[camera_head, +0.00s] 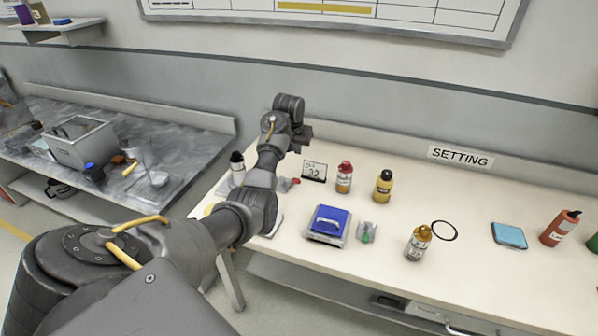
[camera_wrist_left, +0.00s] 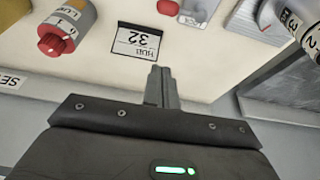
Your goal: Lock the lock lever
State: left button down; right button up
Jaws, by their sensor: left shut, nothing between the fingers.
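I take the lock lever to be the small grey fixture with a red knob (camera_head: 295,181) on the table, left of the "32" card; I cannot tell its position. My left arm hides part of it. In the left wrist view its red knob (camera_wrist_left: 167,7) shows at the top edge, cut off by the frame. My left gripper (camera_head: 304,133) is above the back of the table, shut and empty, apart from the fixture. Its closed fingers (camera_wrist_left: 158,75) point toward the "32" card in the wrist view. My right gripper is not in view.
The "32" card (camera_head: 314,171), a red-capped bottle (camera_head: 344,178) and a yellow bottle (camera_head: 384,186) stand nearby. A blue-topped device (camera_head: 327,224) and a grey piece with a green part (camera_head: 366,232) are nearer the front. A black-capped bottle (camera_head: 237,168) stands left of my arm.

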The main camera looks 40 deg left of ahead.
pick_arm(q)
jog(key=x, duration=1)
jog(key=shift+w+f, duration=0.1)
jog(key=shift+w, duration=0.05)
jog(key=shift+s+d+p, duration=0.15)
jog(key=shift+s+p, duration=0.05)
jog(key=shift+p, duration=0.35)
jog(key=s+p, duration=0.1)
jog(key=s+d+p, duration=0.1)
jog(key=shift+s+f, duration=0.2)
jog(key=shift+s, duration=0.2)
jog(key=shift+s+f, duration=0.2)
jog(key=shift+s, duration=0.05)
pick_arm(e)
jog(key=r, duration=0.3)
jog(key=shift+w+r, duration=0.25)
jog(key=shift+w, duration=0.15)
pick_arm(q)
jog(key=shift+d, duration=0.2)
